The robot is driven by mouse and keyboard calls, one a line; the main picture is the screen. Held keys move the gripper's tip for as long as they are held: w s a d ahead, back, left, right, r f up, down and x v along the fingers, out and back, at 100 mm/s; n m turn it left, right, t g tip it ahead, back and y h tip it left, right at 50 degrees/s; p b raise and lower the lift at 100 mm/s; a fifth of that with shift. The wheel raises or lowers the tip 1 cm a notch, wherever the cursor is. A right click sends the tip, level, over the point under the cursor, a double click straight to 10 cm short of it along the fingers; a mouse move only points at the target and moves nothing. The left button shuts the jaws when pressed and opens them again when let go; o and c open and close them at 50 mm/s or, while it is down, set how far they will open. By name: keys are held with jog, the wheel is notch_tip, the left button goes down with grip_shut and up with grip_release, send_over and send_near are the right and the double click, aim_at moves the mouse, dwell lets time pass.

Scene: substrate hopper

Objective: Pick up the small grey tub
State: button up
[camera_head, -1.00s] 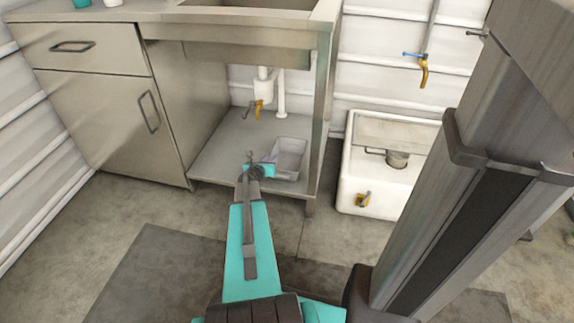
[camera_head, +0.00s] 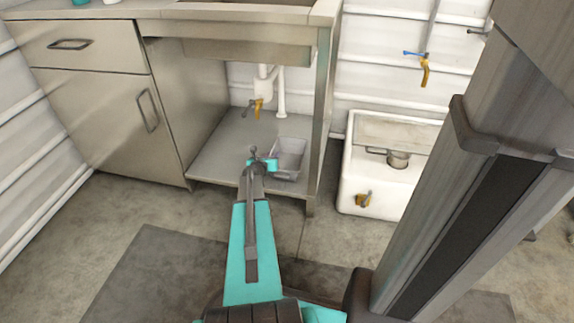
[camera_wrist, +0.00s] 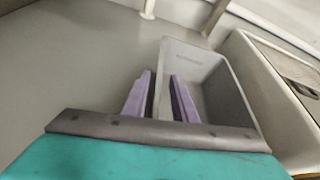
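The small grey tub (camera_head: 291,148) is an open rectangular box on the cabinet floor under the sink. In the wrist view the tub (camera_wrist: 228,92) fills the middle right, and its inside looks empty. My gripper (camera_wrist: 160,75) has two purple fingers, spread apart with a gap. The tub's left wall runs between them: the left finger is outside the tub and the right finger appears over its inside. I cannot tell whether either touches the wall. In the head view my gripper (camera_head: 270,163) is at the tub's left side, with its fingers mostly hidden.
The cabinet floor (camera_head: 222,155) is clear to the left of the tub. A cabinet side panel (camera_head: 322,120) stands close to its right. A white drain pipe with a yellow-handled valve (camera_head: 259,104) hangs behind. A white basin (camera_head: 385,180) stands outside, to the right.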

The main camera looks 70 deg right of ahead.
grip_shut()
dwell(1.5)
